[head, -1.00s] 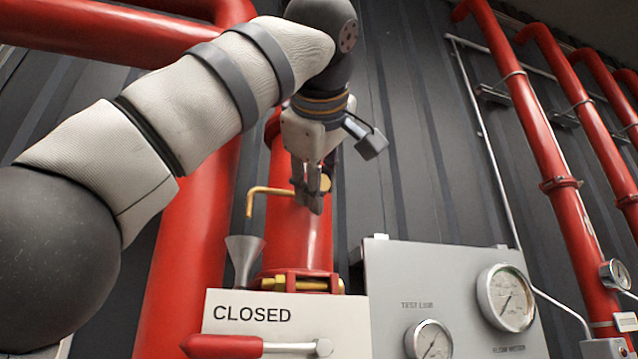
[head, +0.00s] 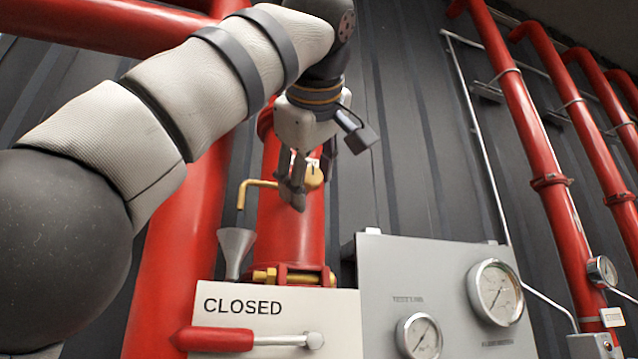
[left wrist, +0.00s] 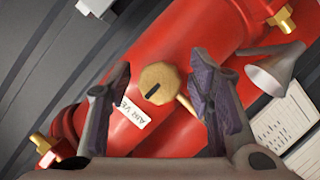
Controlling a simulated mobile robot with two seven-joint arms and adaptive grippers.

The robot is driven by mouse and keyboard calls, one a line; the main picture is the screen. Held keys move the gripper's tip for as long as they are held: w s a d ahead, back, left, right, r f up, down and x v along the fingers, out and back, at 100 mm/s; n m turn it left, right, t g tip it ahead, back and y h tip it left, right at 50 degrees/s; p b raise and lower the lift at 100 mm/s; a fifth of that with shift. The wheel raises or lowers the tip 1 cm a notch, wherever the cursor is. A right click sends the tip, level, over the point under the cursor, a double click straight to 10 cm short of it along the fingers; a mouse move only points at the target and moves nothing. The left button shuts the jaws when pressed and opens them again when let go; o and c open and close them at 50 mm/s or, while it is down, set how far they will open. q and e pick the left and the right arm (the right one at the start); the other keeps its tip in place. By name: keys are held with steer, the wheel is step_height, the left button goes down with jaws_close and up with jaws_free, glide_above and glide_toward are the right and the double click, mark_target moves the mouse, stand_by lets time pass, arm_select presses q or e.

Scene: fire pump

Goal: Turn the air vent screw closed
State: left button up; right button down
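The air vent screw (left wrist: 160,83) is a round brass head with a dark slot, on the red pipe (left wrist: 180,60) beside a white label reading "AIR VE…" (left wrist: 131,112). In the head view the brass vent (head: 314,178) shows partly behind the fingers, with a bent brass tube (head: 250,184) to its left. My left gripper (head: 292,192) is in front of the vent. In the left wrist view the gripper (left wrist: 162,75) is open, one finger on each side of the screw head, with gaps and no visible contact. My right gripper is not in view.
A grey funnel (head: 235,250) stands below the bent tube. A "CLOSED" sign (head: 300,305) with a red-handled lever (head: 215,339) is lower down. A grey gauge panel (head: 450,265) is to the right. Space right of the gripper is clear up to the wall.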

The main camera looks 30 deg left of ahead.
mark_target(312, 170)
arm_select(q)
steer(key=shift+d, duration=0.1)
steer(key=v, duration=0.7)
steer(key=shift+s+d, duration=0.15)
steer(key=shift+s, duration=0.05)
